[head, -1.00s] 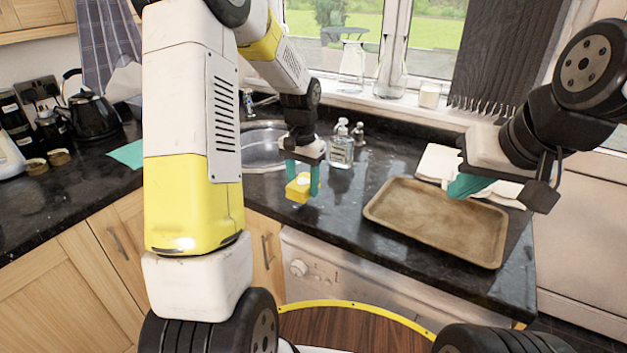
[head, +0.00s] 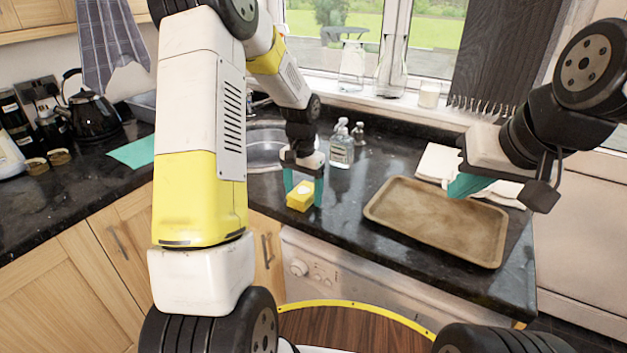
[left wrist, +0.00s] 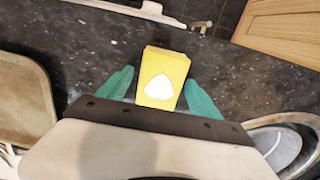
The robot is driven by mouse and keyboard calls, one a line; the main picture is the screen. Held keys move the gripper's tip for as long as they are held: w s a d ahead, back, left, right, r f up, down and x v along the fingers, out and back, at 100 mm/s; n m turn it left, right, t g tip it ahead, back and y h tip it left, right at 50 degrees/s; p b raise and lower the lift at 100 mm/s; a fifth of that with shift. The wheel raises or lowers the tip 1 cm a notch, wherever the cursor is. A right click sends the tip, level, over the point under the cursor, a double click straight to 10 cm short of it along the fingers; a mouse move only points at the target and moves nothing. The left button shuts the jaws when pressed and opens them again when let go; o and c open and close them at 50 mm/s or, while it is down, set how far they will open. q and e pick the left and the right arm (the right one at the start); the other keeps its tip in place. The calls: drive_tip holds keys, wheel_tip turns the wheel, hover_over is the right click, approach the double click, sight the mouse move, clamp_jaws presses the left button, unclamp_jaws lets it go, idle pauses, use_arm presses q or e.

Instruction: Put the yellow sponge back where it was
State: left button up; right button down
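The yellow sponge (head: 300,198), with a white patch on its face, is on the dark counter near its front edge, left of the baking tray. My left gripper (head: 304,193) is over it, with a teal finger on each side. In the left wrist view the sponge (left wrist: 160,80) sits between the fingers (left wrist: 160,76). A gap shows on one side and the other finger is very close, so the gripper looks open around it. My right gripper (head: 462,187) is above the tray's far right part; its finger gap is hidden.
The brown baking tray (head: 430,244) lies right of the sponge. Soap bottles (head: 341,150) and the sink (head: 262,146) are behind it. A white cloth (head: 437,163) lies behind the tray. A teal cloth (head: 130,152) and black kettle (head: 92,113) are at the left.

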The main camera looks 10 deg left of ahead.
sight(303, 190)
use_arm(q)
wheel_tip(303, 190, up, 12)
drive_tip(key=s+r+n+t, duration=0.1)
drive_tip(key=s+r+t, duration=0.2)
drive_tip(key=s+r, duration=0.6)
drive_tip(key=s+d+r+n+t+h, duration=0.2)
drive_tip(key=s+t, duration=0.1)
drive_tip(key=s, duration=1.2)
drive_tip(key=shift+s+d, duration=0.1)
idle(0.3)
